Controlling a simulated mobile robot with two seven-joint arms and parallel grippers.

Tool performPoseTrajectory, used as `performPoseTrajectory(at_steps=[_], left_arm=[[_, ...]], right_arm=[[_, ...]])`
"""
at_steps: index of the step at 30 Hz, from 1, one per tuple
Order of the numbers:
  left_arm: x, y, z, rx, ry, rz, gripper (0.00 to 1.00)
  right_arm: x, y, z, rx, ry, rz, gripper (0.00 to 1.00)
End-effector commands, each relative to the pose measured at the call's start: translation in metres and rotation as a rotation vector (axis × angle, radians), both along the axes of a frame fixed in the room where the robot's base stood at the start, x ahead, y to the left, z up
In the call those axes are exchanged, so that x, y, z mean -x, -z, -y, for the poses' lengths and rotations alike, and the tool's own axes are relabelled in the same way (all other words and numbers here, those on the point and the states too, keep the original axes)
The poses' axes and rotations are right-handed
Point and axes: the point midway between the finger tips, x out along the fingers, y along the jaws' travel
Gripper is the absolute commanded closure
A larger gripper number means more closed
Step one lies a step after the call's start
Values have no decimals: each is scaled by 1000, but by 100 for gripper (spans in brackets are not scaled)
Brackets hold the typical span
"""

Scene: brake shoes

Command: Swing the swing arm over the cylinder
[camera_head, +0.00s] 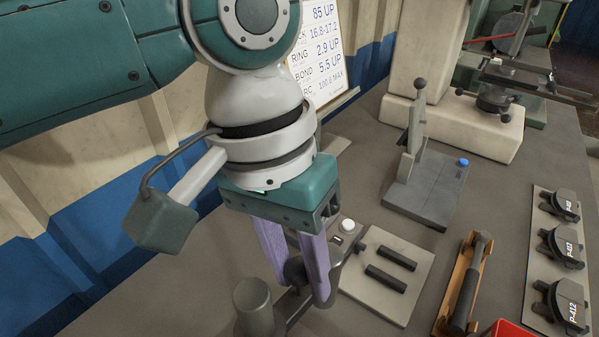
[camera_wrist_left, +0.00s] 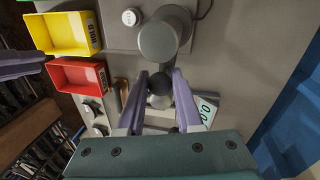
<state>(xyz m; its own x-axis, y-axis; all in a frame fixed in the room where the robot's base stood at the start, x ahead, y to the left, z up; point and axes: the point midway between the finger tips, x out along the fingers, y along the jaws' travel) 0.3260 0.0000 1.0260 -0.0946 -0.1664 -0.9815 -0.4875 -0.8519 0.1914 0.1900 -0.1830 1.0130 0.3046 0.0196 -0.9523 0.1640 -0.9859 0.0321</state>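The swing arm (camera_head: 291,306) is a dark grey bar with a round dark knob at its end. A grey upright cylinder (camera_head: 254,309) stands at the bottom of the head view, left of the bar; a grey cylindrical piece (camera_wrist_left: 165,38) also shows beyond the knob in the left wrist view. My left gripper (camera_head: 304,292) points down with its purple fingers on both sides of the knob. In the left wrist view the knob (camera_wrist_left: 160,84) fills the gap between the fingertips, which seem to touch it. The fingers hide part of the swing arm.
A pale plate with two dark bars (camera_head: 390,266) lies right of the gripper. A grey lever fixture (camera_head: 425,190) stands behind it. Brake shoes (camera_head: 562,246) sit on a board at right. Yellow (camera_wrist_left: 68,33) and red (camera_wrist_left: 80,78) bins show in the left wrist view.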

Motion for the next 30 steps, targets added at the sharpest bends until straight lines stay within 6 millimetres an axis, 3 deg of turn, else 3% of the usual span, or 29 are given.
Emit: performPoseTrajectory(at_steps=[1,8,30], left_arm=[[0,0,0,0,0,0,74],[0,0,0,-1,0,0,100],[0,0,0,-1,-1,0,100]], right_arm=[[0,0,0,-1,1,0,73],[0,0,0,-1,1,1,73],[-1,0,0,0,-1,2,73]])
